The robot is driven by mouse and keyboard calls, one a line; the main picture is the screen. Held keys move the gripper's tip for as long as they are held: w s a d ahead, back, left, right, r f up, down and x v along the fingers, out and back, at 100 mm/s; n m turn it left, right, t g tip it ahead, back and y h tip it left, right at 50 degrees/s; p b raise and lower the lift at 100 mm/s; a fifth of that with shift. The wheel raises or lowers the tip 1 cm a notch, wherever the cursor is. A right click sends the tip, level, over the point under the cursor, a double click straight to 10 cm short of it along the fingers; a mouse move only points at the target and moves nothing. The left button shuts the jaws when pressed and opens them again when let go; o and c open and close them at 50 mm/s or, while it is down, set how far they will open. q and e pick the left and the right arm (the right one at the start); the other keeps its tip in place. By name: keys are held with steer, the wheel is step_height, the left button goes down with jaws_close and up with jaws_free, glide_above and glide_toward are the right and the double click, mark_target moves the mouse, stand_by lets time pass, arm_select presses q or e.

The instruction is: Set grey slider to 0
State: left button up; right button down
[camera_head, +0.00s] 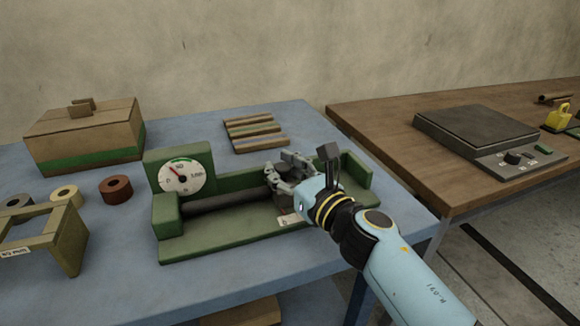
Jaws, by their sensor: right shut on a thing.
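The green slider fixture (250,245) stands on the blue table, with a round white dial gauge (181,173) at its left end. The dial has a red needle and a green arc; its numbers are too small to read surely. A dark grey rail (222,201) runs from the gauge end to the right. My right gripper (285,178) is over the right half of the rail, shut on what seems to be the grey slider, which its fingers mostly hide. A small white label (290,219) shows on the fixture's front, below the gripper. My left gripper is not in view.
Rolls, including a brown one (116,189), and a wooden stand (45,238) are at left. Several striped strips (255,133) lie behind the fixture. A dark scale (477,135) sits on the brown table at right.

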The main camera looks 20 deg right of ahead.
steer(key=shift+a+f, duration=0.1)
steer(key=shift+a, duration=0.45)
steer(key=shift+f, duration=0.1)
steer(key=c, duration=1.4)
jaws_free()
steer(key=shift+s, duration=0.1)
steer(key=shift+c, duration=0.2)
steer(key=shift+o, duration=1.3)
steer(key=shift+s, duration=0.1)
steer(key=shift+o, duration=1.2)
steer(key=v, duration=1.2)
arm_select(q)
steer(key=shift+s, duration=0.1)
